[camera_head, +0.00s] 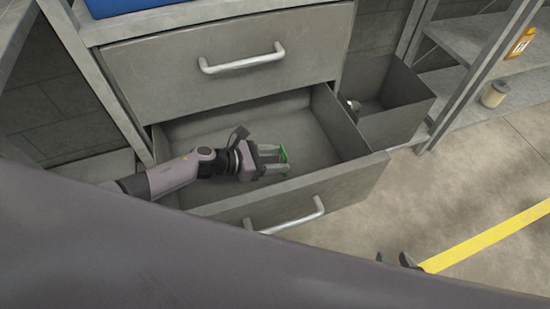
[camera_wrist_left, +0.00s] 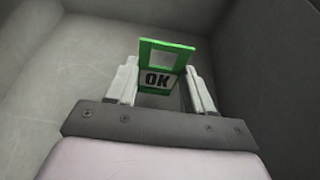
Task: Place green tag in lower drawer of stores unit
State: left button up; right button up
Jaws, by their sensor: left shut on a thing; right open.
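The green tag (camera_wrist_left: 167,65), with a white panel marked "OK", is between the fingers of my left gripper (camera_wrist_left: 160,85) in the left wrist view. In the head view the green tag (camera_head: 284,155) shows at the fingertips of my left gripper (camera_head: 272,158), which is shut on it. The gripper is inside the open lower drawer (camera_head: 345,190) of the grey stores unit. Whether the tag touches the drawer floor is hard to tell. My right gripper (camera_head: 398,260) shows only in part at the bottom, open, over the floor outside the drawer.
The upper drawer (camera_head: 225,62) is shut, above the lower one. A grey open bin (camera_head: 395,105) stands to the right of the unit. Shelving with a small container (camera_head: 494,94) is at the far right. A yellow line (camera_head: 490,236) crosses open floor.

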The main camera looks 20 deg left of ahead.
pick_arm(q)
jog(key=o, duration=1)
jog(key=shift+r+p, duration=0.45)
jog(key=shift+p, duration=0.15)
jog(key=p+v, duration=0.2)
jog(key=v, duration=1)
jog(key=shift+r, duration=0.15)
